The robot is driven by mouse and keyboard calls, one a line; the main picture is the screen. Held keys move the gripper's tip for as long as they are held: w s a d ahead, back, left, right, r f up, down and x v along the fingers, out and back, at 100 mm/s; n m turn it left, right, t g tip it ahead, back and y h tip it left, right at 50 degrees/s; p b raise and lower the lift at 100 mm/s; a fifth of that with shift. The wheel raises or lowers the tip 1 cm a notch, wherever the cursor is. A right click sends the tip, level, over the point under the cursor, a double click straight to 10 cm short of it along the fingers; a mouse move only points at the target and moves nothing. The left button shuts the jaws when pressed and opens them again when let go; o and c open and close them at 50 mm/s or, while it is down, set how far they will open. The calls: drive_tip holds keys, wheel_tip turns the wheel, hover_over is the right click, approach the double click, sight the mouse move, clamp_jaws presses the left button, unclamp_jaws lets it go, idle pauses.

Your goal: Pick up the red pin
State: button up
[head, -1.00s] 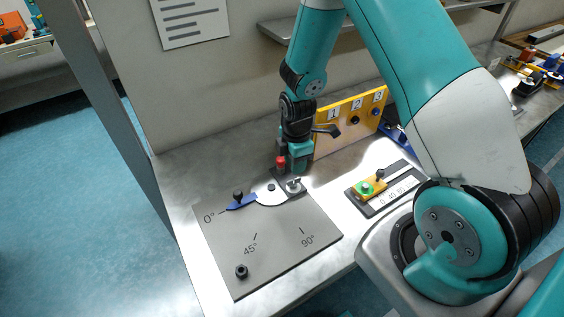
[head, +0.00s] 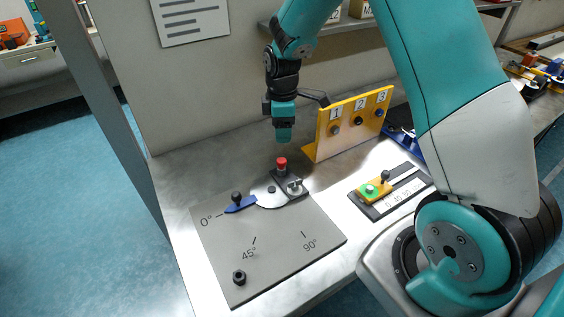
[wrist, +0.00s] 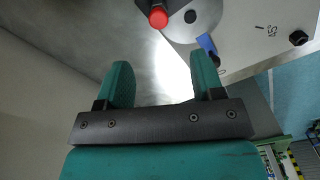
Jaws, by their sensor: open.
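The red pin (head: 281,163) stands upright in a dark bracket (head: 290,184) at the back corner of the grey angle plate (head: 290,256). In the wrist view the red pin (wrist: 158,17) shows at the top edge, beyond the fingertips. My gripper (head: 283,138) is raised above the table, above and a little behind the pin, pointing down. In the wrist view my gripper (wrist: 161,75) has its two teal fingers wide apart with nothing between them. The pin is apart from the fingers.
A blue pointer (head: 241,204) with a black knob lies near the 0° mark. A yellow numbered panel (head: 345,137) stands to the right of the pin. A slider block (head: 374,190) sits farther right. Bare table lies left of the panel.

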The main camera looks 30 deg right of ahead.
sight(281, 160)
wheel_tip(281, 160, down, 7)
drive_tip(key=shift+r+p, duration=0.1)
drive_tip(key=shift+p, duration=0.75)
drive_tip(key=shift+w+f+p, duration=0.2)
drive_tip(key=shift+f+p, duration=1.2)
drive_tip(key=shift+f, duration=1.35)
drive_tip(key=c, duration=1)
